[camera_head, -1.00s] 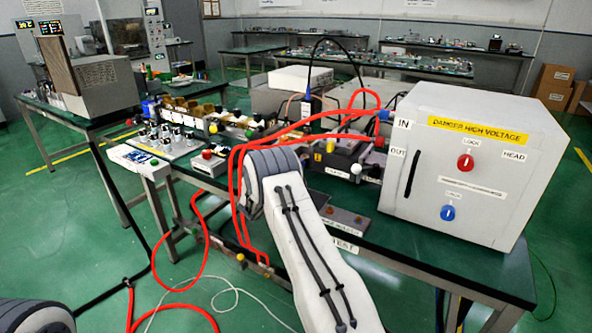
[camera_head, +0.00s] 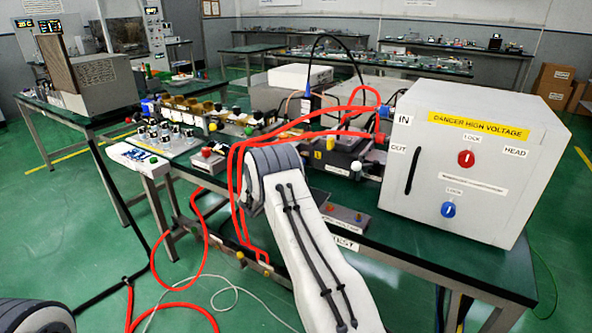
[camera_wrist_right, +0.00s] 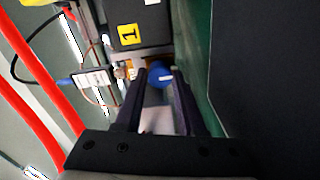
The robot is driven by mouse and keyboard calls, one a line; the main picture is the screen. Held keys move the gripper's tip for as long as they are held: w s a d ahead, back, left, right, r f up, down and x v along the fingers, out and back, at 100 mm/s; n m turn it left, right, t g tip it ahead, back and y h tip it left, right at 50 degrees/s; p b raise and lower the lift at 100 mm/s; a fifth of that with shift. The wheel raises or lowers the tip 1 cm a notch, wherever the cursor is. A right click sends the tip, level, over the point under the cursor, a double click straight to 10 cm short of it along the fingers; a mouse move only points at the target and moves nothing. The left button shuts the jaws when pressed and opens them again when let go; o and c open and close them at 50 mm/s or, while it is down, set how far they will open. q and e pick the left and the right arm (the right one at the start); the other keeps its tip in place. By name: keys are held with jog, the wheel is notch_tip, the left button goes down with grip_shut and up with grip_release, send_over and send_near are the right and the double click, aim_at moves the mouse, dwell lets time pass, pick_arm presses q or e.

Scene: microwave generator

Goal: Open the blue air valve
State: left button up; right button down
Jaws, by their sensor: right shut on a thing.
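A round blue knob with a white mark (camera_wrist_right: 160,76), the blue valve, shows in the right wrist view between the tips of my right gripper (camera_wrist_right: 158,81). The two dark fingers are shut on its sides. In the head view my right arm hides this gripper and the knob it holds. My left gripper is not in view.
Red hoses (camera_head: 233,185) run along the bench front and up to the white high-voltage box (camera_head: 400,215). That box carries a red knob (camera_head: 466,159) and another blue knob (camera_head: 448,209). A block labelled 1 (camera_wrist_right: 128,34) stands near the gripped knob.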

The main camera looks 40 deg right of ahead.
jog(key=n+b, duration=0.2)
jog(key=n, duration=0.1)
jog(key=shift+f, duration=0.1)
jog(key=n+b, duration=0.2)
jog(key=n, duration=0.2)
jog(key=shift+n, duration=0.4)
jog(key=n, duration=0.3)
jog(key=shift+r+n+b, duration=0.2)
jog(key=shift+n+b, duration=0.1)
jog(key=n, duration=0.4)
jog(key=shift+w, duration=0.1)
jog(key=shift+n, duration=0.3)
jog(key=c, duration=0.7)
grip_release()
jog(key=shift+o, duration=1)
jog(key=shift+a, duration=0.1)
